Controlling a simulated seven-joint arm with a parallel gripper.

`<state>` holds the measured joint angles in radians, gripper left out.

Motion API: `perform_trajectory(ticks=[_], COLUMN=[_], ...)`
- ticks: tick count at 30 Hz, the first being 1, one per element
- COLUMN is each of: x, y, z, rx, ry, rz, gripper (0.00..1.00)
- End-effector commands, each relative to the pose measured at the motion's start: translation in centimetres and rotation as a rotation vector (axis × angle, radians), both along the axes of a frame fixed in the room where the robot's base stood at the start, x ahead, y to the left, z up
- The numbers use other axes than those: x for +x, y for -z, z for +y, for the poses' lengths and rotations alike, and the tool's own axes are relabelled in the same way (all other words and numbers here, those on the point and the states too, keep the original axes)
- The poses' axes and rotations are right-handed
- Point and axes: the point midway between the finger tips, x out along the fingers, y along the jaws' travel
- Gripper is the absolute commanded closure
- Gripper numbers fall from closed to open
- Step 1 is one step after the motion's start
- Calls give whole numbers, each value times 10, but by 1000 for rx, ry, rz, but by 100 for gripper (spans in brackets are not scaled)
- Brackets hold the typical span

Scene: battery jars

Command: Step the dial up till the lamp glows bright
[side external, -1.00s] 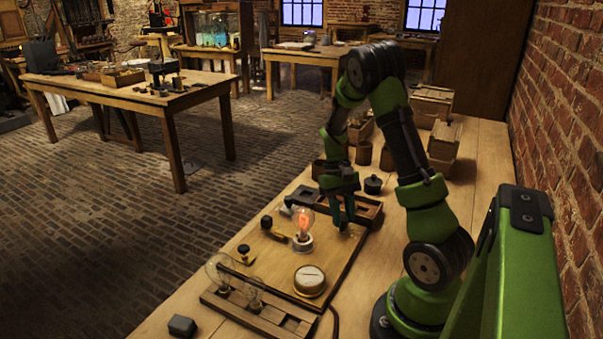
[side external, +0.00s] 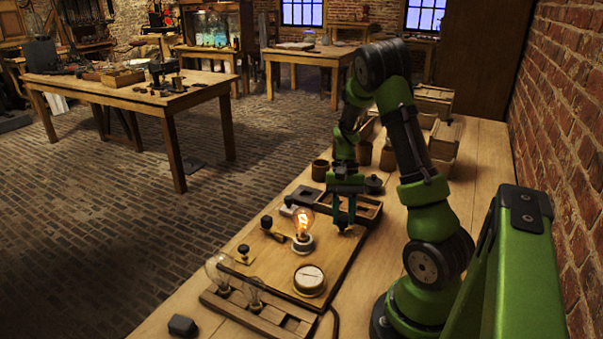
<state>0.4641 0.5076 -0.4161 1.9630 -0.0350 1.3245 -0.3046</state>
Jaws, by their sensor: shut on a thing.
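The lamp (side external: 303,228) is a clear bulb in a white socket on a wooden board (side external: 275,255). Its filament glows yellow-white. My gripper (side external: 343,226) points down at the board's far right edge, to the right of the lamp. It is shut on the dial, which is mostly hidden by the fingers, so its setting cannot be read. A round brass-rimmed meter (side external: 309,280) sits on the board nearer the camera; its needle is too small to read.
A lever switch (side external: 268,223) and a black knob (side external: 244,251) are on the board's left. Spare bulbs (side external: 219,275) stand in a wooden rack (side external: 262,318) in front. An open wooden tray (side external: 368,211) lies just behind my gripper, with pots beyond.

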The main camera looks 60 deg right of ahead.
Motion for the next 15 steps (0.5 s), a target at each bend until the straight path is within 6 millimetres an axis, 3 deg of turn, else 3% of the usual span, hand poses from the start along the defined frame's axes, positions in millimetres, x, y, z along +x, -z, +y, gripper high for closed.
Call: perform_trajectory(ticks=[15], x=[0], y=[-1], z=[-1], rx=[-2], ry=[97], rz=[-2], gripper=[99])
